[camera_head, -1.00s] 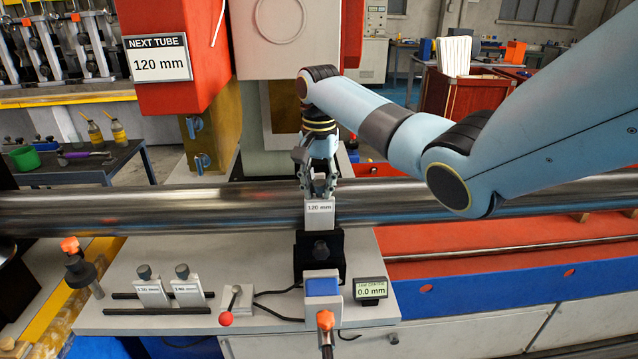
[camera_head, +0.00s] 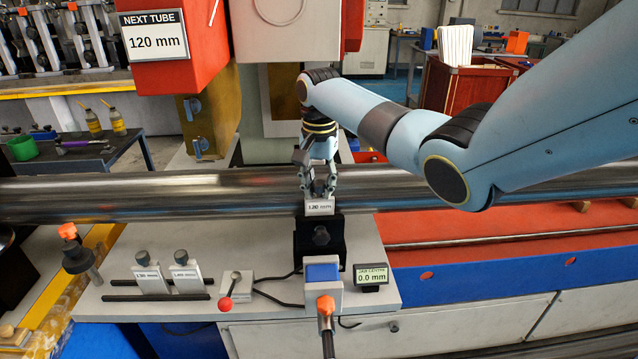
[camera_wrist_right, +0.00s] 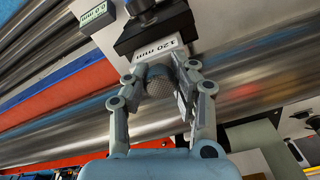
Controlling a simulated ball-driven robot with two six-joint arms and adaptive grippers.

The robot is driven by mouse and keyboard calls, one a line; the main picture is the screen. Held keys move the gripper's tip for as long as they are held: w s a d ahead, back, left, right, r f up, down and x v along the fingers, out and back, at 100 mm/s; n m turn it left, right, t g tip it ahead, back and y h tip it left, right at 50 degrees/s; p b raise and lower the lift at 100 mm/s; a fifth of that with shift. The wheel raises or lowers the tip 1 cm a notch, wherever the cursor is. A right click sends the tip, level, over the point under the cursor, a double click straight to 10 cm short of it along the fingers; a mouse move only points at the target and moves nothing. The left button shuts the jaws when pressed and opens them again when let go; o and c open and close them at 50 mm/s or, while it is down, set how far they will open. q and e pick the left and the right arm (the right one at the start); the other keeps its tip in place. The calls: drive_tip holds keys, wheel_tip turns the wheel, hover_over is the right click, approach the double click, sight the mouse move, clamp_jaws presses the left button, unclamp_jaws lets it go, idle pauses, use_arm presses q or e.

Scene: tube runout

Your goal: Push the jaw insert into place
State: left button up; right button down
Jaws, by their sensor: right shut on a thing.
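The jaw insert (camera_head: 320,207), a pale block labelled 120 mm, sits low in the top of the black holder (camera_head: 320,250), its lower part hidden. My right gripper (camera_head: 319,194) is above it, pointing down. In the right wrist view the fingers (camera_wrist_right: 160,88) are shut around the insert's grey knurled knob (camera_wrist_right: 157,84). The insert's label (camera_wrist_right: 157,53) shows there against the black holder (camera_wrist_right: 150,28). I cannot tell whether the insert is fully seated. My left gripper is not in view.
The steel tube (camera_head: 150,197) runs behind the holder. Two other inserts (camera_head: 168,273) stand on a rail at left, beside a red-knobbed lever (camera_head: 230,287). A blue-topped box (camera_head: 323,280) and a 0.0 mm display (camera_head: 370,277) stand in front. A sign (camera_head: 153,36) reads NEXT TUBE 120 mm.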

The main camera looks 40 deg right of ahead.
drive_tip(key=shift+f, duration=0.55)
drive_tip(key=c, duration=1)
unclamp_jaws()
drive_tip(key=shift+f, duration=0.1)
wheel_tip(320, 180, up, 12)
drive_tip(key=shift+r, duration=0.1)
